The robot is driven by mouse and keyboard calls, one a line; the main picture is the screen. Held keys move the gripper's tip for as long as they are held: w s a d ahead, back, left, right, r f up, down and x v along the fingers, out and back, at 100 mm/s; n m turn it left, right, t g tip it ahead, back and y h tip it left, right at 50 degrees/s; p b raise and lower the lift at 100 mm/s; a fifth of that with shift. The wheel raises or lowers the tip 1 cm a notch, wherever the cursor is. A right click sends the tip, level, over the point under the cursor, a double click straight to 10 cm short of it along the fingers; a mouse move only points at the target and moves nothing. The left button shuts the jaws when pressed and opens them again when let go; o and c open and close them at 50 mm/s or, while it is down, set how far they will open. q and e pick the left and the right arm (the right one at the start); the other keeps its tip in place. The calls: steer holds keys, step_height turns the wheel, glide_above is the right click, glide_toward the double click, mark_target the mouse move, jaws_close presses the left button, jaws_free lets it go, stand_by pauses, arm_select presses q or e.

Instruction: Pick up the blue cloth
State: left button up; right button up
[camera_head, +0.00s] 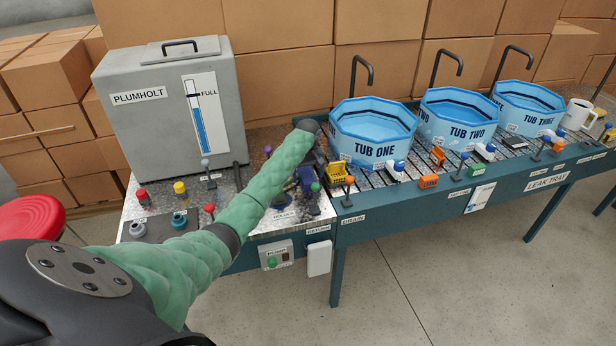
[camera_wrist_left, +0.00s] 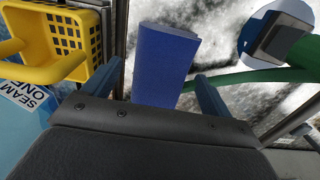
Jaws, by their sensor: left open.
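The blue cloth (camera_wrist_left: 163,62) shows in the left wrist view as a smooth, folded-looking blue block standing over a shiny, mottled metal surface. My left gripper (camera_wrist_left: 162,88) is open, with one finger on each side of the cloth's lower part. The cloth appears between or just beyond the fingers; I cannot tell whether they touch it. In the head view my left arm reaches across to the holder area of the bench, and its dark wrist partly hides the gripper and a blue thing (camera_head: 305,175) there. My right gripper is not in view.
A yellow basket (camera_wrist_left: 48,45) stands close beside the left gripper; it also shows in the head view (camera_head: 337,173). A green curved part (camera_wrist_left: 265,78) lies on the other side. The grey Plumholt tank (camera_head: 165,115) and tub one (camera_head: 372,133) flank the arm.

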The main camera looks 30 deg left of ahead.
mark_target(308, 175)
arm_select(q)
steer(key=shift+f, duration=0.4)
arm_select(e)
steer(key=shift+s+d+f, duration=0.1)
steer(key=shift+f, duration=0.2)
arm_select(q)
steer(key=c, duration=1.2)
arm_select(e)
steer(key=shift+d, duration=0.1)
arm_select(q)
steer(key=shift+r, duration=0.1)
